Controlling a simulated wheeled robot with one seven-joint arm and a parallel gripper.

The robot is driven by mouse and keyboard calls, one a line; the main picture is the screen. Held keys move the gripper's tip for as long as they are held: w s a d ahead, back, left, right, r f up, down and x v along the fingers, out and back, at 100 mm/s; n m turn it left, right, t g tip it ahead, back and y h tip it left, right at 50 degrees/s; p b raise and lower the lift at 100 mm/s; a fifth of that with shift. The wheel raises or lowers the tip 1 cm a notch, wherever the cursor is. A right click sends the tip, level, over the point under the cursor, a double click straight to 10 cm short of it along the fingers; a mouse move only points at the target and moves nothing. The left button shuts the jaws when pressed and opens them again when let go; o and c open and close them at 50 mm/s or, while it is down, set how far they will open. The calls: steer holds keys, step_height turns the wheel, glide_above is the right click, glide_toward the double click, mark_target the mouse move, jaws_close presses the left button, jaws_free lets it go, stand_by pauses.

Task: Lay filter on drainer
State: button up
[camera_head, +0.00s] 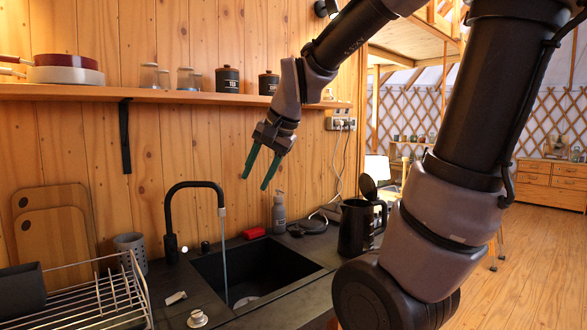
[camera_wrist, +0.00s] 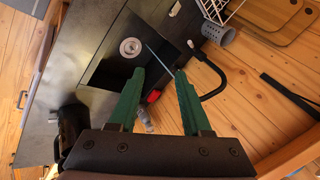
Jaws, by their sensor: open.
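A small round metal piece (camera_head: 197,319), which looks like the filter, lies on the dark counter left of the sink. A round metal drain (camera_head: 245,301), likely the drainer, shows partly at the bottom of the black sink (camera_head: 290,270). The drain is clearer in the wrist view (camera_wrist: 130,47). My gripper (camera_head: 256,183) is open and empty, high above the back of the sink. Its two green fingers point down and also show in the wrist view (camera_wrist: 161,72), apart from everything.
A black faucet (camera_head: 168,215) stands left of the sink, with a thin stream below its spout. A wire dish rack (camera_head: 125,290) is at left. A soap bottle (camera_head: 279,212), red item (camera_head: 254,233) and black kettle (camera_head: 355,228) stand behind and right. A shelf (camera_head: 180,93) runs above.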

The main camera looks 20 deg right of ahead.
steer(key=s+d+r+n, duration=0.1)
steer(key=s+d, duration=0.1)
steer(key=s, duration=0.2)
steer(key=s+d+r+n+t+h, duration=0.1)
steer(key=s+d+n, duration=0.1)
steer(key=s, duration=0.3)
steer(key=shift+s+d+r+t, duration=0.25)
steer(key=shift+d+t, duration=0.05)
steer(key=shift+d, duration=0.1)
